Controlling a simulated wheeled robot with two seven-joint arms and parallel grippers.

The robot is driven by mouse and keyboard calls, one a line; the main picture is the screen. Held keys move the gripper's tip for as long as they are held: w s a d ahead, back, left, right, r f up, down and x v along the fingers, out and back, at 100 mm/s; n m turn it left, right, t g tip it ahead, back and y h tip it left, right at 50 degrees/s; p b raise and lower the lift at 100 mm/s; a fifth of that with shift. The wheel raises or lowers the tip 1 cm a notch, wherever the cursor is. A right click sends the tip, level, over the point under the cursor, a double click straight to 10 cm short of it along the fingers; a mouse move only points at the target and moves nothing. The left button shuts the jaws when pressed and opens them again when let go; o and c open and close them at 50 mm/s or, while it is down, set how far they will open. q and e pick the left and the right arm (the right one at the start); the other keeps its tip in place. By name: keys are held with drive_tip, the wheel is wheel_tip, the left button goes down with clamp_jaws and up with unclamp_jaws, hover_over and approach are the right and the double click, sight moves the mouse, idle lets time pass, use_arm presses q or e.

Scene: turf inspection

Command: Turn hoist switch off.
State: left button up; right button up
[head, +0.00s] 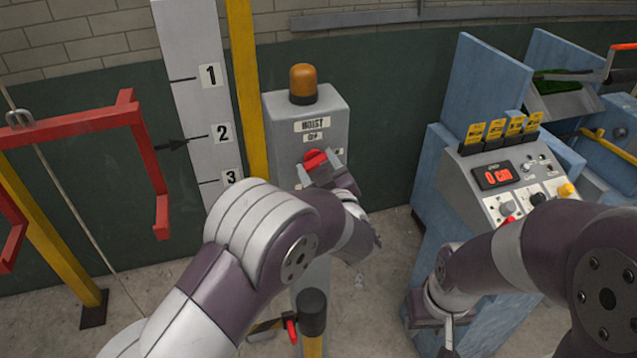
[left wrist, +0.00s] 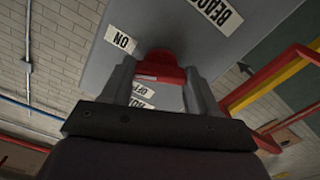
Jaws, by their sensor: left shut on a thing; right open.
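The hoist switch is a red knob (head: 316,158) on the front of a grey box (head: 337,113) labelled HOIST, with an orange lamp on top. My left gripper (head: 320,172) reaches it from below and is shut on the knob. In the left wrist view the red knob (left wrist: 162,68) sits between both fingers of the left gripper (left wrist: 160,85). ON and OFF labels show around it there. Which label the knob points to I cannot tell. My right gripper (head: 446,340) is open and empty, low in front of the blue machine.
A control panel (head: 495,177) reading 0 cm, with knobs and yellow tags, stands right on a blue frame. A numbered white scale board (head: 197,75) and yellow post (head: 246,80) stand left of the box. A red frame (head: 70,125) hangs further left.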

use_arm(q)
drive_tip(key=n+b, duration=0.4)
drive_tip(key=b, duration=0.2)
drive_tip(key=n+b, duration=0.4)
drive_tip(key=b, duration=0.2)
drive_tip(key=n+b, duration=0.4)
drive_tip(key=b, duration=0.2)
drive_tip(key=shift+f+n+b, duration=0.3)
drive_tip(key=shift+f, duration=0.05)
drive_tip(key=shift+r+n+b, duration=0.15)
drive_tip(key=shift+n+b, duration=0.15)
drive_tip(key=o, duration=1.1)
drive_tip(key=shift+r, duration=0.1)
drive_tip(key=shift+c, duration=0.2)
drive_tip(key=b+v, duration=0.2)
drive_tip(key=v, duration=1)
drive_tip(key=shift+s, duration=0.3)
